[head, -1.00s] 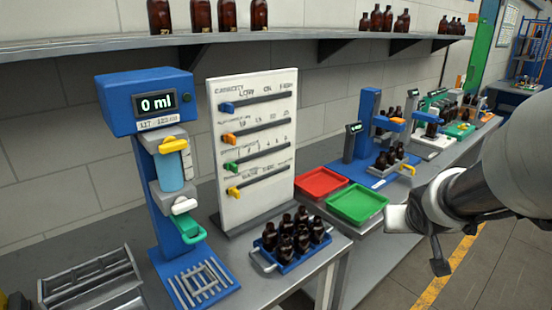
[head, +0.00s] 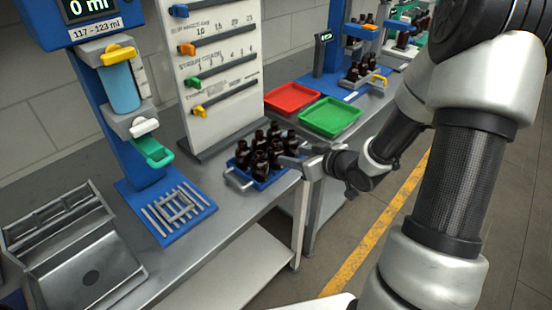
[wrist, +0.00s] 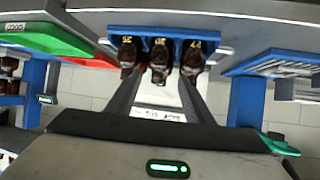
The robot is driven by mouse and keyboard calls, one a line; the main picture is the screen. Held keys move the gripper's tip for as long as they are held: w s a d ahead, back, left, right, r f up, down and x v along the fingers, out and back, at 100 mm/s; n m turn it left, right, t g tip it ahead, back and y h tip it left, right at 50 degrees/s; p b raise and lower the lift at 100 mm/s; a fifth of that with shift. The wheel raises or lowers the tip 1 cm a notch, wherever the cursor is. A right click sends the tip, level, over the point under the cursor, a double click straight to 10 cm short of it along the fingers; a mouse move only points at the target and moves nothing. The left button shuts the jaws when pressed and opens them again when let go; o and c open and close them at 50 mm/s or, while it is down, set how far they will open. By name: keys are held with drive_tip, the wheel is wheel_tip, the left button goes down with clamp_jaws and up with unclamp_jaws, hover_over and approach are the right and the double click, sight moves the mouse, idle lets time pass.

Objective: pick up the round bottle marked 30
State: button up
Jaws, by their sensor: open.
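Several dark amber bottles (head: 262,152) stand upright, crowded in a blue tray (head: 234,178) on the grey bench in the head view. My gripper (head: 298,158) is at the tray's right side, open, close to the nearest bottles. In the wrist view three bottles show at the top: a left one (wrist: 128,52), a middle one (wrist: 159,60) and a right one (wrist: 193,55). My open fingers (wrist: 160,88) reach toward them, with the middle bottle in line with the gap. Their small yellow marks are too unclear to tell which is 30, and bottle shapes are hard to tell.
A red tray (head: 291,96) and a green tray (head: 330,117) lie beyond the bottles. A blue dispenser (head: 95,100) and a white slider panel (head: 212,85) stand behind to the left. A grey metal holder (head: 75,255) is at front left. The floor right of the bench is open.

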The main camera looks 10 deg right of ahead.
sight(280, 152)
drive_tip(key=x, duration=0.8)
drive_tip(key=shift+w+r, duration=0.1)
drive_tip(key=shift+w, duration=0.05)
drive_tip(key=shift+d, duration=0.1)
drive_tip(key=c, duration=0.7)
drive_tip(key=shift+r, duration=0.1)
drive_tip(key=shift+c, duration=0.2)
